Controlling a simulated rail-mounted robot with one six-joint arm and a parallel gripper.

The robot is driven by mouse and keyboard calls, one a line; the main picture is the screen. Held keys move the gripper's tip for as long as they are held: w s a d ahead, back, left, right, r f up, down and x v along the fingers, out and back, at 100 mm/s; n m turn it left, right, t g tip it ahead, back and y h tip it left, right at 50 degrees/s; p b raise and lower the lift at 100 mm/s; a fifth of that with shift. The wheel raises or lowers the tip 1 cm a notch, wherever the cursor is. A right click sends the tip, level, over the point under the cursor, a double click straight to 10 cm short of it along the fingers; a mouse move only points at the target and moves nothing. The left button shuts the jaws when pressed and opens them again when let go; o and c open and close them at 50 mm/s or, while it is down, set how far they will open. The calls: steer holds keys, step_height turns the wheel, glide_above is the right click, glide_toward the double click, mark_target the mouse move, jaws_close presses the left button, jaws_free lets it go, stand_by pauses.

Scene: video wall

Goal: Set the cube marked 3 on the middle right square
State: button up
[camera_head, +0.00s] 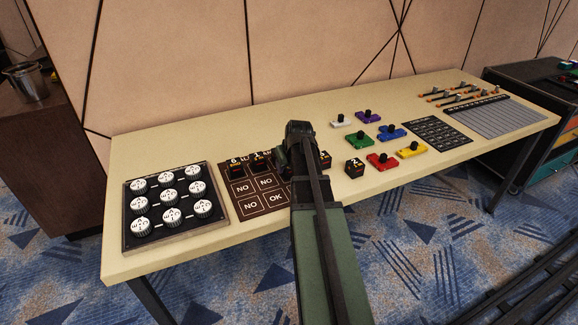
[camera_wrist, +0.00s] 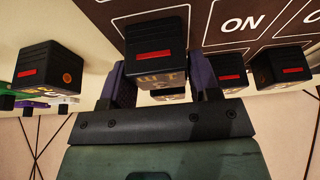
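A black cube (camera_wrist: 157,42) with a red stripe sits between the two fingers of my gripper (camera_wrist: 160,85) in the wrist view. The fingers lie close against its sides. Its lower face bears pale marks, one like an upside-down 3, though they are hard to read. In the head view my gripper (camera_head: 299,135) is over the far side of the brown board (camera_head: 237,203), and my arm hides the held cube and the board's right part, with the middle right square.
Other black cubes stand near: one marked 6 (camera_head: 235,167), one marked 1 (camera_head: 259,163), one right of my arm (camera_head: 325,160), and another (camera_head: 354,168). A knob panel (camera_head: 176,207) lies left. Coloured blocks (camera_head: 382,161) and a dark grid (camera_head: 437,133) lie right.

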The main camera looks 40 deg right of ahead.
steer(key=o, duration=0.3)
steer(key=p+v, duration=1.1)
steer(key=v, duration=0.1)
steer(key=shift+r, duration=0.25)
steer(key=shift+s, duration=0.1)
steer(key=s+a+n+g, duration=0.1)
steer(key=s+a+g, duration=0.1)
steer(key=a, duration=1.5)
steer(key=s+a+f+n+g+y, duration=0.1)
steer(key=s+a, duration=0.4)
steer(key=a, duration=1.1)
steer(key=shift+a+f+n+g, duration=0.2)
steer(key=shift+a+n+g, duration=0.2)
steer(key=shift+n+g, duration=0.2)
